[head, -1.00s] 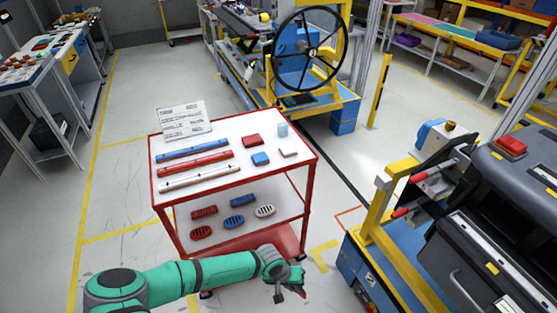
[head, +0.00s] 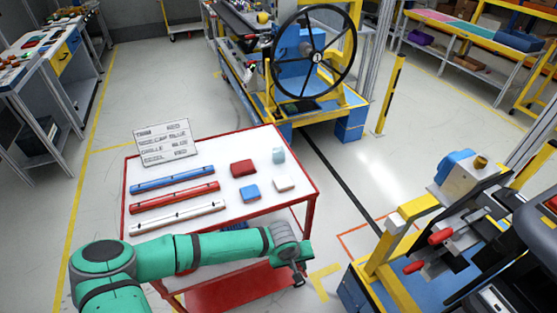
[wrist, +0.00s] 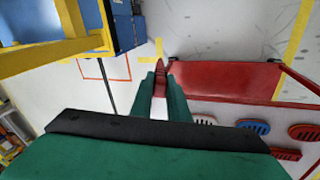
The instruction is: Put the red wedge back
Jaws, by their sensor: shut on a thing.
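My gripper (wrist: 162,88) is shut on a red wedge (wrist: 161,69), a narrow red piece showing between the green fingertips in the wrist view. In the head view my gripper (head: 298,280) hangs low in front of the cart's right front corner, below the top; the wedge cannot be made out there. The red-framed cart (head: 313,183) has a white top. On it lie a red block (head: 242,168), a blue block (head: 249,193), a white block (head: 284,184) and a pale blue cup-like piece (head: 278,156).
Blue (head: 172,180), red (head: 175,197) and white (head: 178,218) bars lie on the cart's left, before a label card (head: 163,143). A yellow-framed blue station (head: 385,240) stands right; floor between is clear.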

